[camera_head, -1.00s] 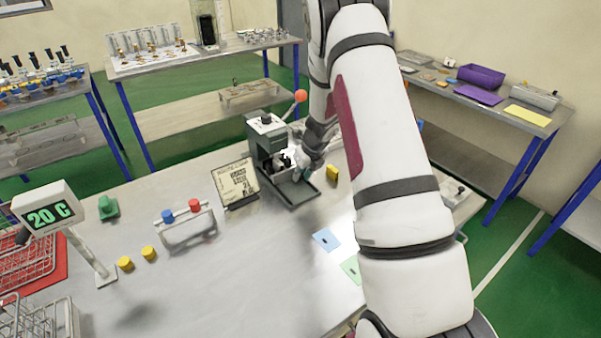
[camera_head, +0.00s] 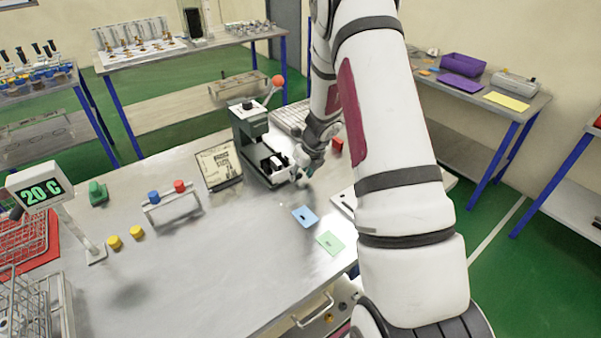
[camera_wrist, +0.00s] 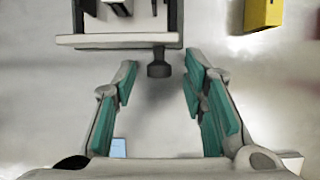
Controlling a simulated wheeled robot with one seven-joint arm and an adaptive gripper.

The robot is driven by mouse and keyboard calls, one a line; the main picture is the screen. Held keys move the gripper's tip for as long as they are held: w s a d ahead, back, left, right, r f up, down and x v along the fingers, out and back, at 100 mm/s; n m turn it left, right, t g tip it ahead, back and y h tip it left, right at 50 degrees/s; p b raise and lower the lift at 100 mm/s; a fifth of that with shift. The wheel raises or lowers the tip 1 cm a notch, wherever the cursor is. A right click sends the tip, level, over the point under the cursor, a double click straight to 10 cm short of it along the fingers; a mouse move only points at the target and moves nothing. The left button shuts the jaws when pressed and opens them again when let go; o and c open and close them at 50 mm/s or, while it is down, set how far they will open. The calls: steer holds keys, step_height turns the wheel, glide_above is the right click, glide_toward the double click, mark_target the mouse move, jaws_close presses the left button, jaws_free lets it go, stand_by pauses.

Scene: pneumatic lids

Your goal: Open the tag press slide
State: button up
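The tag press (camera_head: 248,122) is a dark grey-green machine with a red-balled lever, standing towards the back of the metal table. Its low tray-like slide part sticks out at the front. In the wrist view, the pale front edge of the slide (camera_wrist: 112,41) runs across the top, with a small dark knob (camera_wrist: 158,66) on it. My gripper (camera_head: 303,170) is at the slide's front. In the wrist view my gripper (camera_wrist: 160,82) is open, its teal-padded fingers on either side of the knob, with gaps visible on both sides. How far the slide is out cannot be told.
A yellow block (camera_wrist: 263,12) lies right of the slide; a red block (camera_head: 337,145) lies behind my gripper. A printed sign (camera_head: 218,165) stands left of the press. Blue (camera_head: 305,217) and green (camera_head: 329,243) cards lie in front. The table's middle is clear.

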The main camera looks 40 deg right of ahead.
steer(key=v, duration=1.2)
stand_by(0.4)
